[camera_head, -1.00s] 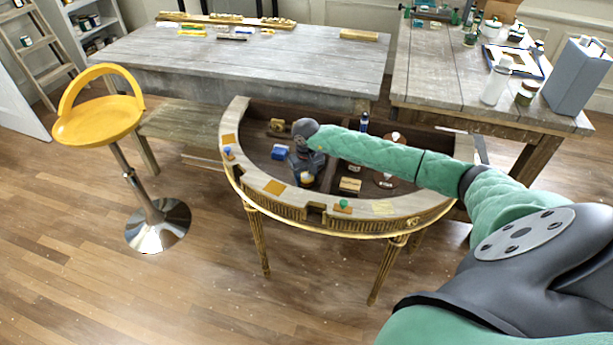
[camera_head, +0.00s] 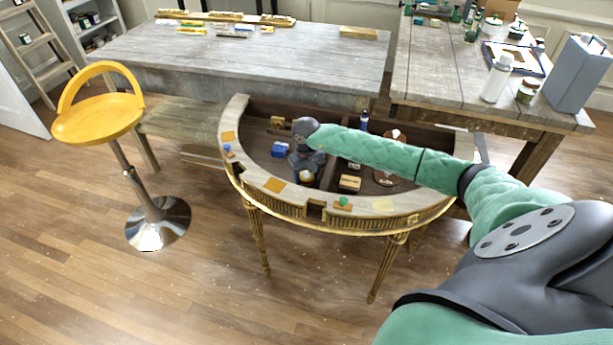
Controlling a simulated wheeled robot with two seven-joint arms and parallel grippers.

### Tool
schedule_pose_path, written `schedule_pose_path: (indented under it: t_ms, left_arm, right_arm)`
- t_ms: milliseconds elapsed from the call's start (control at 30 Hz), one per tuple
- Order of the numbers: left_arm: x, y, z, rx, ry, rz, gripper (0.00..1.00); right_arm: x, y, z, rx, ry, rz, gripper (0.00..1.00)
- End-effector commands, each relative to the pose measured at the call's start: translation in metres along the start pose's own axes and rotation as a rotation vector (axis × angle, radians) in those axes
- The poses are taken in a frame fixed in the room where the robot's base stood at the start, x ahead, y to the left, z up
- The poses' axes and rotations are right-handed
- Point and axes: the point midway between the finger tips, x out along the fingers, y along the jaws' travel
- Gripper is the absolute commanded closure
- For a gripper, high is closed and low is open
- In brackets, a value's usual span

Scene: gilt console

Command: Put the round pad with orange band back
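The gilt console (camera_head: 268,184) is a half-round table with a pale rim and dark, sunken compartments. My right arm reaches in from the right, and my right gripper (camera_head: 304,168) points down into the console's left-middle part. A small round pale thing with a yellowish-orange tint (camera_head: 306,176) shows at its fingertips. It may be the round pad with orange band, but it is too small to be sure. The fingers are too small and dark to tell whether they are open or shut on it. My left gripper is not in view.
A blue block (camera_head: 280,150), a tan block (camera_head: 350,183) and a brown round piece (camera_head: 388,176) lie in the console. A yellow stool (camera_head: 98,118) stands left; grey tables stand behind.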

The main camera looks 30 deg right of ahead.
Motion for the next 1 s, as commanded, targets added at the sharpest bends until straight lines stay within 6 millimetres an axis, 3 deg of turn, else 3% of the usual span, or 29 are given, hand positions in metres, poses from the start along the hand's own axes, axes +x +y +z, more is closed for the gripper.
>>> schedule_pose_path:
  t_ms: [67,567,733,867,1000]
  left_arm:
    - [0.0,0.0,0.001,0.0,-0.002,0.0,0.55]
    - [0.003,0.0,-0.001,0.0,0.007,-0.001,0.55]
    - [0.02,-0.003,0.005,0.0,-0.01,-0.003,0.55]
    - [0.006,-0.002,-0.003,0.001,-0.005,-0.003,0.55]
    - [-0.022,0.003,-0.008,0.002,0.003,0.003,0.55]
  right_arm:
    - [0.0,0.0,0.0,0.0,0.0,0.0,0.31]
    - [-0.002,0.0,0.0,0.0,0.0,0.0,0.31]
    - [-0.008,0.0,-0.001,-0.001,0.002,0.0,0.31]
    - [-0.016,0.0,-0.001,-0.001,0.002,0.0,0.31]
    - [-0.026,0.001,0.0,0.0,0.002,0.001,0.31]
